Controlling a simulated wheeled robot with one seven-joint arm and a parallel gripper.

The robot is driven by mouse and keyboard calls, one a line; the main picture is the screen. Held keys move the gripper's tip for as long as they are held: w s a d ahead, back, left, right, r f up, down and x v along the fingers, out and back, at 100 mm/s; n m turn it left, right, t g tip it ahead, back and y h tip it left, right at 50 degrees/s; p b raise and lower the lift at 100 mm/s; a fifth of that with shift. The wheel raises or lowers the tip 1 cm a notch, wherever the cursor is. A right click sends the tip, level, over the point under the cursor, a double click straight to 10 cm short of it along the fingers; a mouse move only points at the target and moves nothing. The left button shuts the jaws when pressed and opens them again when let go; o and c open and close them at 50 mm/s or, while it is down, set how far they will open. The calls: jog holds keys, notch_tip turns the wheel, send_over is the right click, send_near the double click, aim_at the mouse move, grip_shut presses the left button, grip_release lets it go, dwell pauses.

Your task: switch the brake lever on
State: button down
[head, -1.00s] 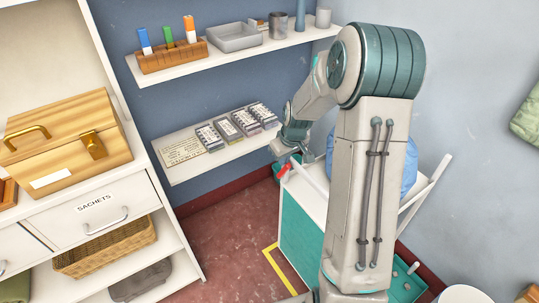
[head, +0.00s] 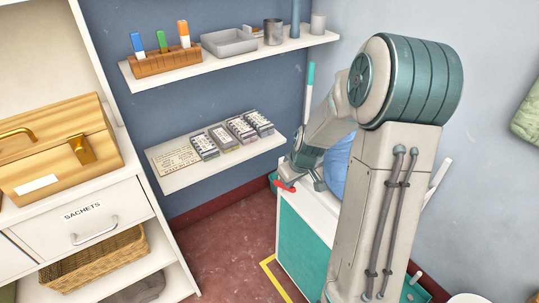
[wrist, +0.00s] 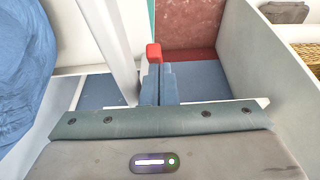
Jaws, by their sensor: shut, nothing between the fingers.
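The brake lever's red end (head: 285,184) shows at the near left top corner of the white-topped teal cart (head: 305,240). In the wrist view the red end (wrist: 153,52) is just beyond the tips of my gripper (wrist: 159,68). My fingers are shut together and empty, very close to the red end; I cannot tell whether they touch it. In the head view my gripper is mostly hidden by my own wrist, and the rest of the lever is hard to make out.
A blue bag (head: 336,165) sits on the cart, behind my arm. A pale bar (wrist: 110,45) runs beside my fingers in the wrist view. A low shelf (head: 195,178) with several small packs is on the wall. Red floor (head: 215,250) is clear left of the cart.

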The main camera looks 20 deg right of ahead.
jog(key=shift+s+d+f, duration=0.2)
jog(key=shift+s+f, duration=0.35)
jog(key=shift+s, duration=0.1)
jog(key=shift+r, duration=0.1)
jog(key=r+p, duration=0.1)
jog(key=w+r+p, duration=0.1)
jog(key=r, duration=0.1)
jog(key=w+r+p, duration=0.1)
jog(key=r, duration=0.1)
jog(key=shift+w+a, duration=0.25)
jog(key=s+d+r, duration=0.2)
jog(key=s+r, duration=0.4)
jog(key=shift+s+p, duration=0.3)
jog(key=shift+s, duration=0.1)
jog(key=shift+r, duration=0.1)
jog(key=s+a+r+m+p, duration=0.2)
jog(key=s+a+r+p, duration=0.2)
jog(key=s+r, duration=0.3)
jog(key=s+a+r+m+h+p, duration=0.1)
jog(key=s+a+r+p, duration=0.3)
jog(key=r, duration=0.6)
jog(key=shift+s+a+r+m+g+p, duration=0.15)
jog(key=shift+s+a+m+g+p, duration=0.2)
jog(key=shift+s+a, duration=1.2)
